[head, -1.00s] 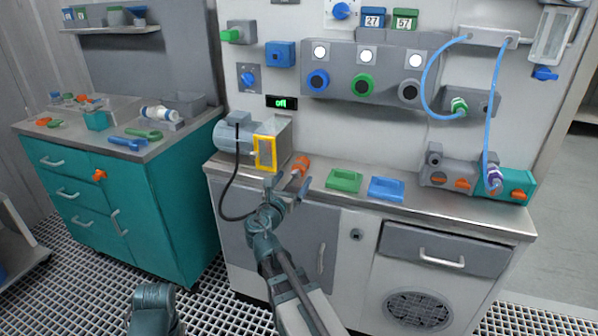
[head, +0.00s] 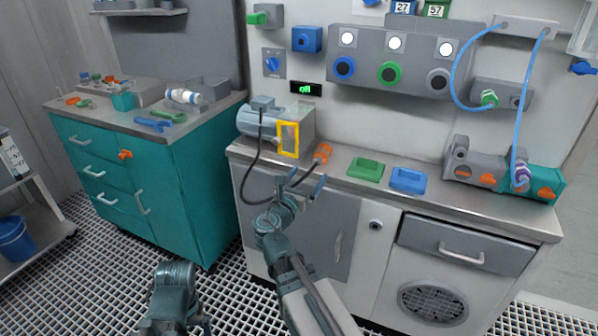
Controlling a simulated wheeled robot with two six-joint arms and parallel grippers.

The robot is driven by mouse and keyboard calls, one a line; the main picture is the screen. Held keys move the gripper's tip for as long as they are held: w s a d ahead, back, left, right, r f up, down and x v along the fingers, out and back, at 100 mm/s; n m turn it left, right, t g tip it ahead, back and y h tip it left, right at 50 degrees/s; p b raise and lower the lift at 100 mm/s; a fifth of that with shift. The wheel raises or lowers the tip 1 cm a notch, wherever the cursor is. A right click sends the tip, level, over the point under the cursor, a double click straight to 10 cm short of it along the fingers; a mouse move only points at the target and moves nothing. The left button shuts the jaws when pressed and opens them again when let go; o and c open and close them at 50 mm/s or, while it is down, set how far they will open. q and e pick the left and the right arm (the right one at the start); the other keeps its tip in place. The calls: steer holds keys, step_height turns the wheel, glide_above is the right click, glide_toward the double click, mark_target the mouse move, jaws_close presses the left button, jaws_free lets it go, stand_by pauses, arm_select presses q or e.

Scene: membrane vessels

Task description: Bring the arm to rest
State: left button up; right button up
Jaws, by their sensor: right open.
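My right gripper (head: 304,183) is open, with nothing between its fingers. It is in front of the steel bench's front edge, just below a small orange part (head: 322,153) on the bench top, and looks apart from it. My right arm comes up from the bottom middle. Part of my left arm (head: 171,290) shows at the bottom left; its gripper is out of sight.
The bench (head: 335,177) carries a grey motor with a yellow frame (head: 289,139), a green tray (head: 365,170), a blue tray (head: 408,180) and valve blocks with blue tubing. A teal cabinet (head: 190,205) stands left. Grated floor (head: 225,285) lies open between them.

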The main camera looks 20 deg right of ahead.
mark_target(322, 157)
steer(key=x, duration=1.3)
steer(key=shift+w+d, duration=0.2)
steer(key=shift+d, duration=0.15)
